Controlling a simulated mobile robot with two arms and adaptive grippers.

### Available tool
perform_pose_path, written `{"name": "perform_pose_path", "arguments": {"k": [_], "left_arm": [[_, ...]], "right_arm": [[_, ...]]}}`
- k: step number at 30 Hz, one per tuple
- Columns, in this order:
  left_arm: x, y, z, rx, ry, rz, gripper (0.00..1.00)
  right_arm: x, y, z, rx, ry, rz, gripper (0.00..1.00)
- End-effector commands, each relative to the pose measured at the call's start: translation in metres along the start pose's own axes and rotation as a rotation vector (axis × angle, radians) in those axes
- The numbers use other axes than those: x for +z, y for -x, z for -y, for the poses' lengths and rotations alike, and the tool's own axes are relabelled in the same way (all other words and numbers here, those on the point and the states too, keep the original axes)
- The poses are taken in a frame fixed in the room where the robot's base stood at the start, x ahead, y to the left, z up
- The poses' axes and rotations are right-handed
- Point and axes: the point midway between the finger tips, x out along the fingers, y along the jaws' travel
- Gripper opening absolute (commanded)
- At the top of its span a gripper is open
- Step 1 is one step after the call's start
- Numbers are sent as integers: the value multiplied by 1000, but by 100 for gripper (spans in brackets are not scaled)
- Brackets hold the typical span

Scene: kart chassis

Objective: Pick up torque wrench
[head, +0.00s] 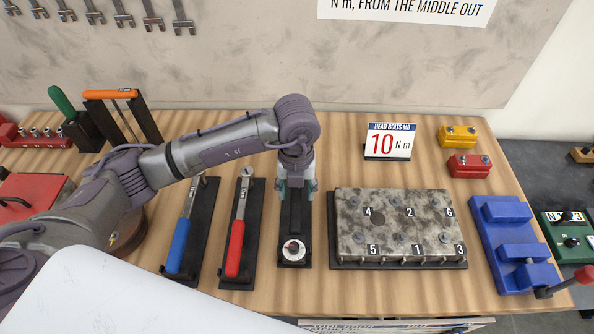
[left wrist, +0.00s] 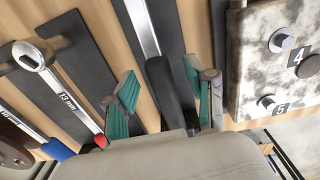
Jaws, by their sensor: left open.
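The torque wrench (left wrist: 168,90) shows a black handle and a silver shaft in the left wrist view. It lies on a dark holder between the red-handled wrench and the bolted block. In the head view a round white dial (head: 293,250) shows at the near end of that holder, and my gripper hides much of the tool. My left gripper (head: 296,188) points down over it. In the left wrist view its teal fingers stand apart, one on each side of the black handle, with gaps visible. My right gripper is not in view.
A red-handled wrench (head: 236,245) and a blue-handled wrench (head: 180,240) lie to the left. A speckled block (head: 390,225) with numbered bolts stands close on the right. Beyond it are a blue holder (head: 515,240), red and yellow blocks and a "10 N m" sign (head: 390,142).

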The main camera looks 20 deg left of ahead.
Motion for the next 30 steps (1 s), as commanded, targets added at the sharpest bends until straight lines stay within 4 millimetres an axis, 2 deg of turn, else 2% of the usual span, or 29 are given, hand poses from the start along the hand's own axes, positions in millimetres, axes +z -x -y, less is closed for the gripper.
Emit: {"name": "perform_pose_path", "arguments": {"k": [5,12,22,30], "left_arm": [[0,-16,0,-1,1,0,55],[0,-18,0,-1,0,1,54],[0,-17,0,-1,0,1,0],[2,-15,1,-4,1,4,0]], "right_arm": [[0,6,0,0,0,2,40],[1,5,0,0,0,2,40],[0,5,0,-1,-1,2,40],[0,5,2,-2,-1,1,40]]}}
